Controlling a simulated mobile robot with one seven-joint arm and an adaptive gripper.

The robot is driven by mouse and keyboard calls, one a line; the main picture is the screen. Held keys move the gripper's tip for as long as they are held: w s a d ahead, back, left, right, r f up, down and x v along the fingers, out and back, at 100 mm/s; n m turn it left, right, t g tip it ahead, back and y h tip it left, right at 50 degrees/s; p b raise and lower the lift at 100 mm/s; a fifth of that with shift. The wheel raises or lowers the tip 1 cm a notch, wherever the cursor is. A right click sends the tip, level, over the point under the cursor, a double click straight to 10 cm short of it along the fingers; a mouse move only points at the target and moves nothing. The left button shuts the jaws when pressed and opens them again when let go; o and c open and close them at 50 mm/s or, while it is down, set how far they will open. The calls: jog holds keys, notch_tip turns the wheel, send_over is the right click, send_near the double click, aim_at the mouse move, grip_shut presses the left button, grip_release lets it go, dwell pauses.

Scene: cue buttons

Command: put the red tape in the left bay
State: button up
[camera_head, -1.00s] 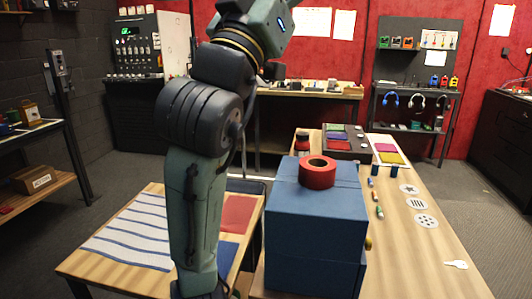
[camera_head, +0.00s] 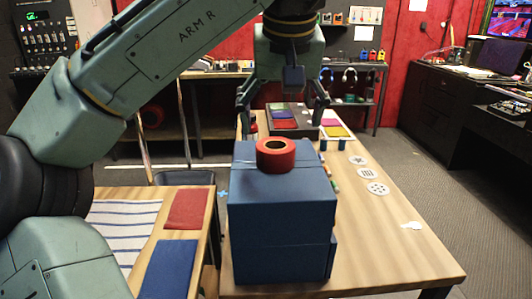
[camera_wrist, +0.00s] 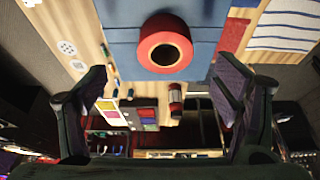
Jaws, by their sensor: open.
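The red tape (camera_head: 276,161) is a thick ring lying flat on top of a blue box (camera_head: 280,215) on the wooden table. In the wrist view the red tape (camera_wrist: 165,25) lies ahead of the fingers, centred between them sideways. My gripper (camera_head: 283,108) is open and empty, above and beyond the box in the head view, apart from the tape. Its spread fingers also show in the wrist view (camera_wrist: 162,85). I cannot tell which place is the left bay. A dark case (camera_head: 292,132) with coloured pads sits behind the box.
A side table at left carries a striped mat (camera_head: 125,220), a red mat (camera_head: 187,208) and a blue mat (camera_head: 168,268). Round cue discs (camera_head: 378,188) and a white tag (camera_head: 411,225) lie right of the box. The table's front right is clear.

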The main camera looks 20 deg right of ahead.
aim_at(276, 146)
jog(key=x, duration=0.2)
jog(key=shift+w+f, duration=0.2)
jog(key=shift+f, duration=0.15)
jog(key=p+x, duration=0.1)
jog(key=x, duration=0.3)
jog(key=shift+w+a+p, duration=0.25)
jog(key=shift+p, duration=0.1)
jog(key=shift+w+d+f, duration=0.1)
jog(key=shift+w+f, duration=0.05)
jog(key=shift+f, duration=0.3)
jog(key=c, duration=1.4)
jog(key=shift+o, duration=0.2)
jog(key=shift+r, duration=0.1)
